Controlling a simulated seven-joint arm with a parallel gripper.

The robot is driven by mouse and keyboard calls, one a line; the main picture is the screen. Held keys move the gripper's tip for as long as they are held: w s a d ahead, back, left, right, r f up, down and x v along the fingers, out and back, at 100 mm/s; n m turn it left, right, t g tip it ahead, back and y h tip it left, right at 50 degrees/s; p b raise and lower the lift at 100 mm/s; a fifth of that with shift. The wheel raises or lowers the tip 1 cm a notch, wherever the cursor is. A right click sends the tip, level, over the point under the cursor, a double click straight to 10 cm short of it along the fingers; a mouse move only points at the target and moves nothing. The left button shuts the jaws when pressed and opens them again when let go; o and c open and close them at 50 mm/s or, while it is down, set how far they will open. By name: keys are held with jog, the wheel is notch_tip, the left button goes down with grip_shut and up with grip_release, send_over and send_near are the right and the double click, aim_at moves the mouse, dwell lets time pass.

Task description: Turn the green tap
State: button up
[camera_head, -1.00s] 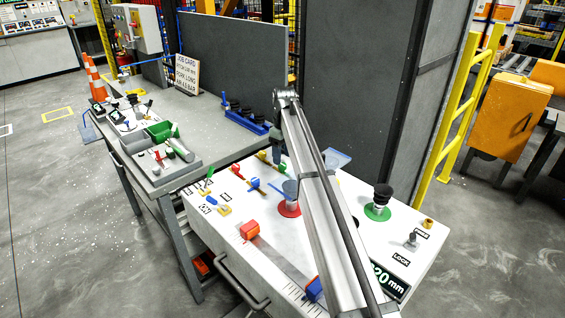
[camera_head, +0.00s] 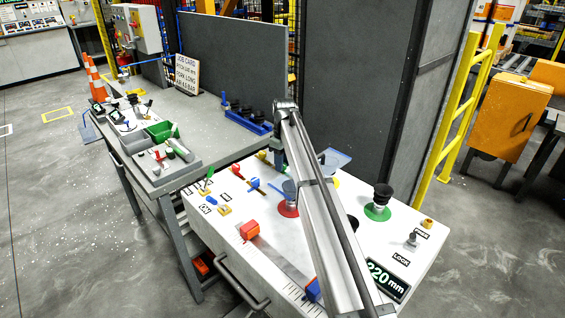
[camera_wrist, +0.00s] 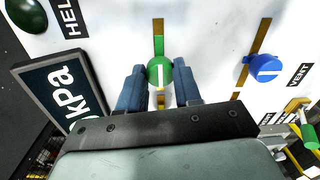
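The green tap (camera_wrist: 160,71) has a round green knob on a green and brass-coloured bar, on the white panel in the wrist view. My gripper (camera_wrist: 159,79) has its two blue fingers apart, one on each side of the knob. Small gaps seem to show between fingers and knob; I cannot tell whether either touches. In the head view my gripper (camera_head: 279,156) points down over the far edge of the white bench (camera_head: 215,232), and the tap is mostly hidden there.
A blue tap (camera_wrist: 263,68) by a VENT label stands right of the green one. A kPa display (camera_wrist: 58,90) lies to the left, with a dark green dome (camera_wrist: 25,14) beyond. A green-handled lever (camera_wrist: 309,136) is at lower right. A red block (camera_head: 250,230) sits nearer on the bench.

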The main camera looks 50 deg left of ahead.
jog(key=c, duration=0.5)
jog(key=m, duration=0.7)
jog(key=shift+m, duration=0.3)
jog(key=m, duration=1)
jog(key=shift+m, duration=0.3)
